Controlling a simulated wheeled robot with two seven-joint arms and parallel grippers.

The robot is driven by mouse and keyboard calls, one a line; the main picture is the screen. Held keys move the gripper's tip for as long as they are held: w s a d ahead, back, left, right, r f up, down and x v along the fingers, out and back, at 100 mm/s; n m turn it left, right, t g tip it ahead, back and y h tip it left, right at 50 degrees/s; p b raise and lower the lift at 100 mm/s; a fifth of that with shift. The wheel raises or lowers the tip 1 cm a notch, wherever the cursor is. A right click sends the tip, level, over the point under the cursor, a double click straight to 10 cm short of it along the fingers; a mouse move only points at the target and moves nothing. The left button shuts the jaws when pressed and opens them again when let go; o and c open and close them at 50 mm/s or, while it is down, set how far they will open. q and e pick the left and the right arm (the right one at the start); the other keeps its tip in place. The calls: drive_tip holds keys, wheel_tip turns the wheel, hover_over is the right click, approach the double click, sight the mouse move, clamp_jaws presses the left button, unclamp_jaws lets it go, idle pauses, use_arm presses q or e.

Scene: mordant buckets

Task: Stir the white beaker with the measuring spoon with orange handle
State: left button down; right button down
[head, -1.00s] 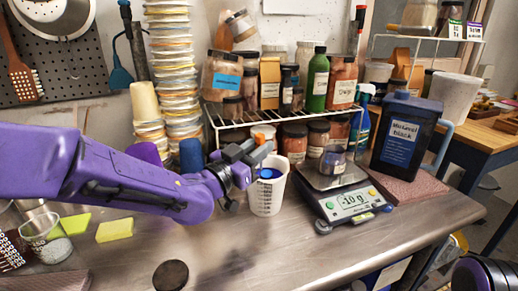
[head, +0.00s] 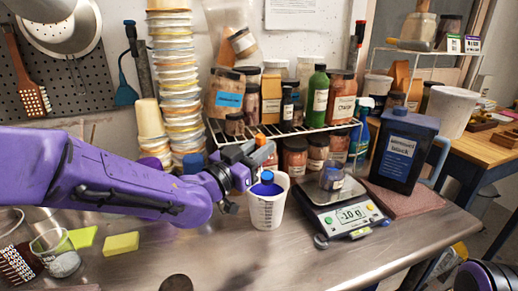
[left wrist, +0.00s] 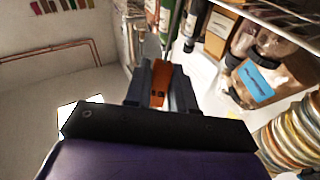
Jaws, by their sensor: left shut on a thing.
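The white beaker (head: 266,211) stands upright on the steel table, with dark blue contents (head: 266,189) visible inside. My left gripper (head: 254,153) is above the beaker's rim, shut on the orange handle (head: 262,141) of the measuring spoon. The orange handle also shows between the jaws in the left wrist view (left wrist: 160,82). A lighter blue piece shows just below the jaws at the beaker's mouth; I cannot tell whether it is part of the spoon. The spoon's bowl is not clearly seen. My right gripper is not in view.
A digital scale (head: 347,218) bearing a small jar (head: 332,178) stands right of the beaker. A dark blue container (head: 403,150) is farther right. A wire rack with jars (head: 285,132) is behind. The front table is mostly clear.

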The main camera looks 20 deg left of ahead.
use_arm(q)
drive_tip(key=shift+r, duration=0.1)
wheel_tip(320, 180, up, 11)
drive_tip(key=p, duration=1)
drive_tip(key=shift+r, duration=0.1)
drive_tip(key=shift+s, duration=0.1)
drive_tip(key=shift+f, duration=0.2)
